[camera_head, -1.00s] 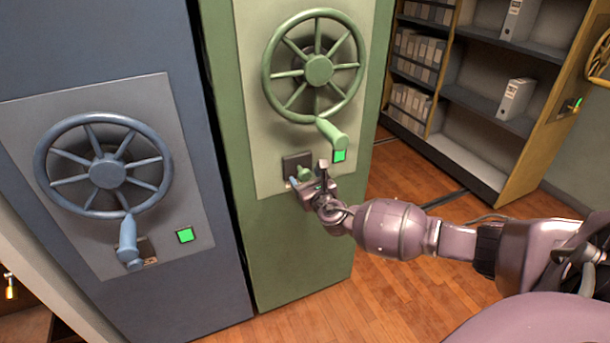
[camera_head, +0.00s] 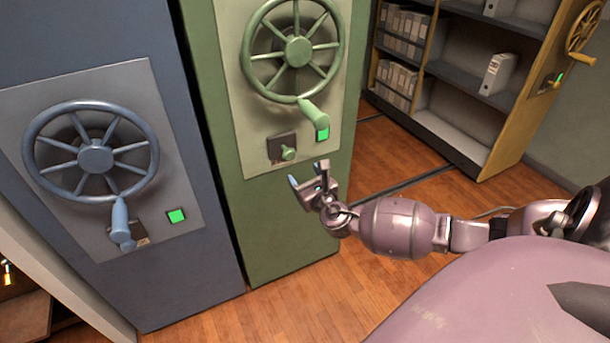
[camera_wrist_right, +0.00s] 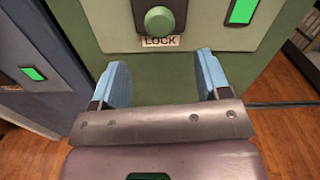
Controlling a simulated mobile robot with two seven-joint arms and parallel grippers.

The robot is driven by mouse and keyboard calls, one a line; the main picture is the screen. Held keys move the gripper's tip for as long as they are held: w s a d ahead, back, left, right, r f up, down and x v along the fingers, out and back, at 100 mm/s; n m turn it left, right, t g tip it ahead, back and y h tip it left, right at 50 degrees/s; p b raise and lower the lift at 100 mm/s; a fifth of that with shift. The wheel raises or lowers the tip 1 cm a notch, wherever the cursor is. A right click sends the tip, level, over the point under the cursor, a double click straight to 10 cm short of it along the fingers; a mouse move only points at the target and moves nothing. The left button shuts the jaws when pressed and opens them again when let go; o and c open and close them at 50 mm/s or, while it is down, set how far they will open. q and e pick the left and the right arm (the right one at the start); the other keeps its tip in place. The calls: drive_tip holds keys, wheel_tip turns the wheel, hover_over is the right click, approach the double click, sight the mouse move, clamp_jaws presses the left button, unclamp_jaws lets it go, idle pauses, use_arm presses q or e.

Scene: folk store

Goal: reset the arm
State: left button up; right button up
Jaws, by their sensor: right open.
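My right gripper (camera_head: 308,177) is in front of the green cabinet (camera_head: 270,225), below and to the right of its lock knob (camera_head: 288,152). In the right wrist view its two blue fingers (camera_wrist_right: 163,85) are apart with nothing between them. The green knob (camera_wrist_right: 160,19) shows there beyond the fingertips, above a "LOCK" label (camera_wrist_right: 160,41), and the fingers do not touch it. My right arm comes in from the right. My left gripper is not in view.
The green cabinet carries a spoked handwheel (camera_head: 298,52) and a lit green square (camera_head: 323,134). A blue cabinet (camera_head: 190,280) with its own wheel (camera_head: 95,157) stands left. Shelves with binders (camera_head: 497,73) stand at the back right. Wooden floor (camera_head: 290,315) is clear in front.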

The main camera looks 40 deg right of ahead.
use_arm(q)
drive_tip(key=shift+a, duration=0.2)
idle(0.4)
use_arm(e)
drive_tip(key=shift+m, duration=0.3)
drive_tip(key=s+a+f+m+g+y+p, duration=0.1)
drive_tip(key=s+a+f+m+g+y, duration=0.15)
drive_tip(key=s+a+m, duration=0.6)
drive_tip(key=s+a+f+m+g+y+p, duration=0.1)
drive_tip(key=a+m+g+y, duration=0.2)
drive_tip(key=m, duration=1.1)
use_arm(q)
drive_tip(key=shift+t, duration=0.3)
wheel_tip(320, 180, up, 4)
drive_tip(key=p, duration=0.3)
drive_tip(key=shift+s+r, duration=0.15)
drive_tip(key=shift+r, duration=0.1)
use_arm(e)
drive_tip(key=s+a+f+m, duration=0.1)
drive_tip(key=s+m, duration=0.4)
drive_tip(key=s, duration=0.6)
drive_tip(key=s+a+f+m+g+h, duration=0.1)
drive_tip(key=s+a+m, duration=0.1)
drive_tip(key=s+m, duration=0.4)
drive_tip(key=s, duration=0.5)
drive_tip(key=shift+f, duration=0.25)
